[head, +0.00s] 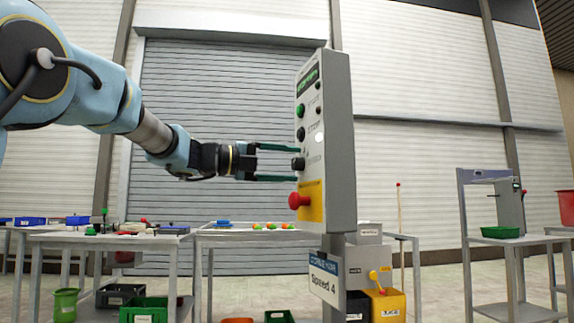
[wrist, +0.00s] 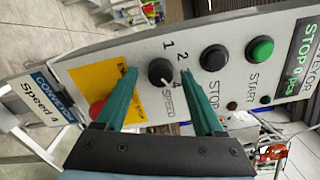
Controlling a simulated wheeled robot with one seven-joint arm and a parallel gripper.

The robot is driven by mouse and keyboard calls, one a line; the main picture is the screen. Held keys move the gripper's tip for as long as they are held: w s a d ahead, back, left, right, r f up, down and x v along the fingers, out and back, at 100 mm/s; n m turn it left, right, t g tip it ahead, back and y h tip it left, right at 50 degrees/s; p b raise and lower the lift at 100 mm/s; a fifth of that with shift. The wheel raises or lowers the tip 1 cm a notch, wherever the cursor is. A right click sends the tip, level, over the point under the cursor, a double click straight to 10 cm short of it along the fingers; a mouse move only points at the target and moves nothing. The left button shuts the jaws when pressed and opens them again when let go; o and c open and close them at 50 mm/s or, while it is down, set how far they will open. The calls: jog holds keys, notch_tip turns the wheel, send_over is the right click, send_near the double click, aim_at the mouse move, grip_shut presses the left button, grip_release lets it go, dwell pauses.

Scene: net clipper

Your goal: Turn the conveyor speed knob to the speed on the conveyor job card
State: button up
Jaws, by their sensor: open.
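The black speed knob (head: 298,163) sits on the front of the grey control panel (head: 342,150), above the yellow plate with the red button. In the wrist view the knob (wrist: 161,72) has the numbers 1, 2 and 4 visible around it and the word SPEED beside it. I cannot tell surely which number its mark faces. The job card (head: 323,278) below the panel reads "Speed 4"; it also shows in the wrist view (wrist: 47,97). My gripper (head: 296,163) is open, its two green fingers (wrist: 159,73) on either side of the knob, with gaps showing.
A red button (head: 299,200) on a yellow plate is close to the lower finger. A black STOP button (wrist: 214,58) and a green START button (wrist: 260,49) lie on the other side. The display (wrist: 304,50) reads STOP. Tables with bins stand behind.

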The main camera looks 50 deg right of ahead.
jog(key=v, duration=1)
jog(key=shift+w+a, duration=0.25)
jog(key=shift+a, duration=0.1)
